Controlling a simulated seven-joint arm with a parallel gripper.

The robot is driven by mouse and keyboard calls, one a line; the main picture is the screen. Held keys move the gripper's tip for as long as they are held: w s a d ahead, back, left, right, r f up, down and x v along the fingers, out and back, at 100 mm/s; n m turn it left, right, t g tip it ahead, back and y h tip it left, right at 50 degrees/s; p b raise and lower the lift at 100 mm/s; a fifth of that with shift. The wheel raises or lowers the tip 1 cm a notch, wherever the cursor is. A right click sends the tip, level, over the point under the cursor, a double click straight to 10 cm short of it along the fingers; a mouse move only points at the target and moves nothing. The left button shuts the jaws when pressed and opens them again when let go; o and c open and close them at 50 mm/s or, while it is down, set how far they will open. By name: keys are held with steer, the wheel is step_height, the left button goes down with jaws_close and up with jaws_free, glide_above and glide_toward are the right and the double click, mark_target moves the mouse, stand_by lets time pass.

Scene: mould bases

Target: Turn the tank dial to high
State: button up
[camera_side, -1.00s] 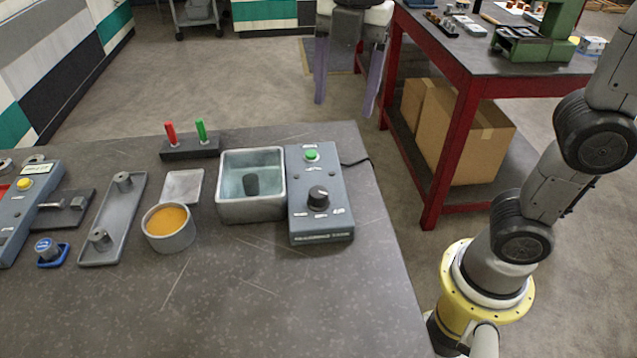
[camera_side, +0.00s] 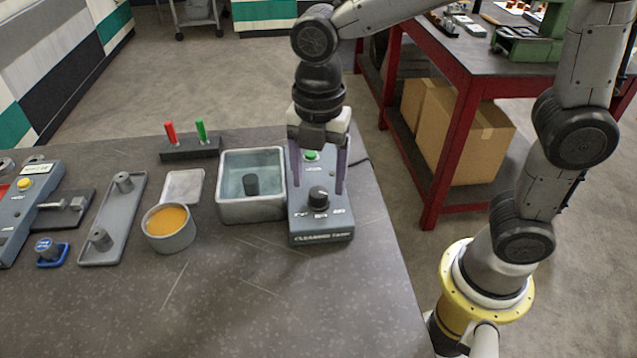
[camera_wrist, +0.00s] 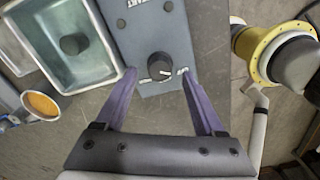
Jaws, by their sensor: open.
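The tank dial (camera_side: 318,197) is a black knob on the front part of the grey control box (camera_side: 322,237). It also shows in the wrist view (camera_wrist: 160,66), with a white mark toward its lower right. The printed labels around it are too small to read surely. A green button (camera_side: 311,156) sits at the back of the box. The cleaning tank (camera_side: 232,211) is an open metal basin with liquid and a dark post, left of the box. My gripper (camera_side: 318,190) is open above the box, its two purple fingers on either side of the dial, apparently not touching it.
A round cup of orange material (camera_side: 170,238), a flat square plate (camera_side: 183,186) and a long tray (camera_side: 108,245) lie left of the tank. A black stand with red and green pegs (camera_side: 190,148) is behind. The front of the table is clear.

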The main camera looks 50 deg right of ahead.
steer(key=shift+f, duration=1.1)
jaws_close()
